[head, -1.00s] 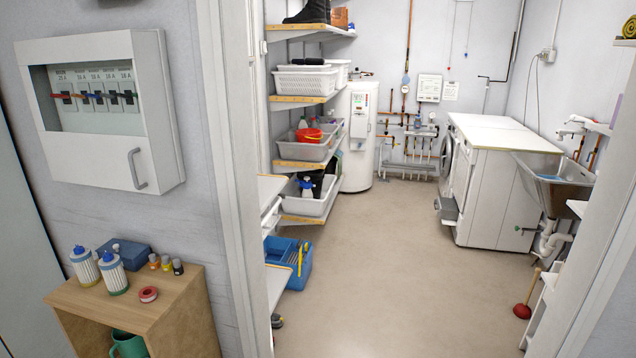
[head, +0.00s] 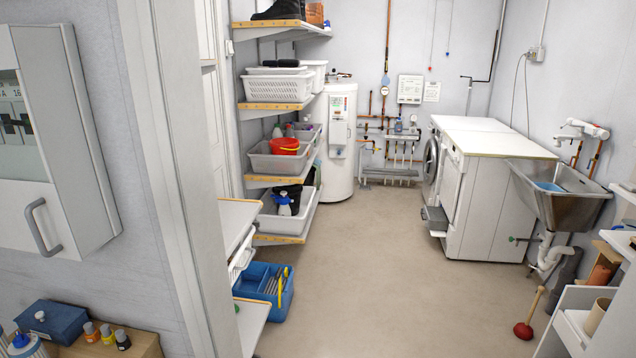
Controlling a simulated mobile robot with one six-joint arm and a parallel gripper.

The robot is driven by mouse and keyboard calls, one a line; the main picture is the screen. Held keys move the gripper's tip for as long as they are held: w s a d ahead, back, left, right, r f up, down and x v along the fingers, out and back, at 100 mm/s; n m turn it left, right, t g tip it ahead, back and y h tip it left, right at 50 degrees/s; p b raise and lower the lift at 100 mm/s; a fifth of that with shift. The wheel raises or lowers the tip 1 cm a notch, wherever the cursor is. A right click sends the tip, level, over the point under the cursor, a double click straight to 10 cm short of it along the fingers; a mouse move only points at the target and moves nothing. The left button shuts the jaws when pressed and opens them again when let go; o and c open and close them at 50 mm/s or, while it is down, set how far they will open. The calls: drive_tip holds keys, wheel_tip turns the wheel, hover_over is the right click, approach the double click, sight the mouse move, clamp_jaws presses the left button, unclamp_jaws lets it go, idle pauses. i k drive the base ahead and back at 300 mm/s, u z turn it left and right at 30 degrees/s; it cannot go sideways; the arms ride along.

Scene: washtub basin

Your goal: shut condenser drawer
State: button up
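The condenser drawer (head: 436,219) appears as a dark grey part sticking out low from the front of the nearer white machine (head: 495,205). That machine stands on the right side of the room, and its front faces left, seen at a steep angle. How far the drawer is out is hard to judge from here. A round dark door (head: 431,160) shows on the machine front behind it. My gripper is not in view.
A door frame (head: 185,180) stands close on the left, with shelves (head: 277,106) beyond it. A blue crate (head: 262,290) sits low at left. A plunger (head: 525,325) stands on the floor at right, below the sink (head: 565,205). The middle floor (head: 370,270) is clear.

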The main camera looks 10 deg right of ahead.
sight(435, 217)
drive_tip(key=z, duration=0.25)
drive_tip(key=i, duration=1.55)
drive_tip(key=z, duration=0.5)
drive_tip(key=i, duration=1.55)
drive_tip(key=z, duration=0.4)
drive_tip(key=i, duration=0.55)
drive_tip(key=z, duration=0.9)
